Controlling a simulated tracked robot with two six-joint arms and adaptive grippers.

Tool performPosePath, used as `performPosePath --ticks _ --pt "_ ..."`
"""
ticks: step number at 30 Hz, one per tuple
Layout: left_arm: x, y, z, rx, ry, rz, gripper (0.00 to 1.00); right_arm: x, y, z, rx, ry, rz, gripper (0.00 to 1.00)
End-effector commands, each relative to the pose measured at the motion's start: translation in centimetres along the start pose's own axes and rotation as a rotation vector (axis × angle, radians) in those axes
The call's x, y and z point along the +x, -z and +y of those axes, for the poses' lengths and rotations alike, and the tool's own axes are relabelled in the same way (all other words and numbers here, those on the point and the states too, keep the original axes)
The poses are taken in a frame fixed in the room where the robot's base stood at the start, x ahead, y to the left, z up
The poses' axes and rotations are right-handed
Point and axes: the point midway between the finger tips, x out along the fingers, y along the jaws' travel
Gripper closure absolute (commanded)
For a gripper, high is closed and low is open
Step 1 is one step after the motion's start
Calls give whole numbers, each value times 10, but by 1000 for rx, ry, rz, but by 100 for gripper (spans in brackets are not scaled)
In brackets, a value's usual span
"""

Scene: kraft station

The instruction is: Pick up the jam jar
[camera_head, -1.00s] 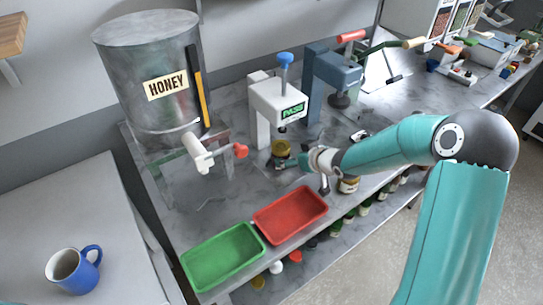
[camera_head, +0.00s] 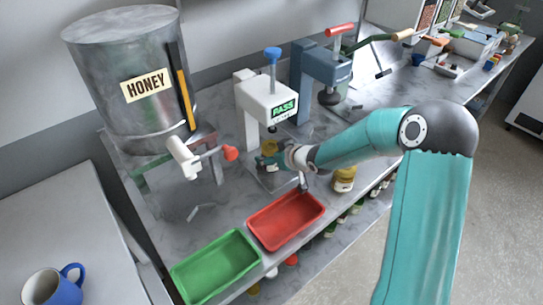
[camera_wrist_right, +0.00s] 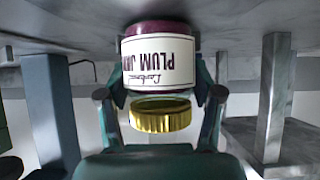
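The jam jar (camera_wrist_right: 158,65) shows in the right wrist view with a "PLUM JAM" label, dark red contents and a gold lid; it appears upside down there. In the head view a gold-lidded jar (camera_head: 269,146) stands under the white press marked "PASS" (camera_head: 268,100), partly hidden by my gripper. My right gripper (camera_head: 266,161) is at this jar, its fingers (camera_wrist_right: 160,85) on both sides of it. The fingers lie very near the glass; I cannot tell whether they press on it. My left gripper is not in view.
A red tray (camera_head: 262,238) and a green tray (camera_head: 190,292) lie at the counter's front edge. Another jar (camera_head: 344,179) stands right of my gripper. A honey drum (camera_head: 120,75) with a spout, a blue-grey press (camera_head: 325,68) and a blue mug (camera_head: 68,290) stand around.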

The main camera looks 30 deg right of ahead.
Motion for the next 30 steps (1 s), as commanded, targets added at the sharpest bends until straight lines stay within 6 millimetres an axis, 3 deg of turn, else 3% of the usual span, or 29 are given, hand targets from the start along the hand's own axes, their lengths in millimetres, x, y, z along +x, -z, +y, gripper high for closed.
performPosePath --ticks 1,9,20,30 --pt "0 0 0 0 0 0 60 0 0 0 0 0 0 51" --pt "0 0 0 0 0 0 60 0 2 0 -1 0 4 95" --pt "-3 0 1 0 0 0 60 -2 5 -1 -2 1 4 95" --pt "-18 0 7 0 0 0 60 -10 23 -4 -6 6 5 95"
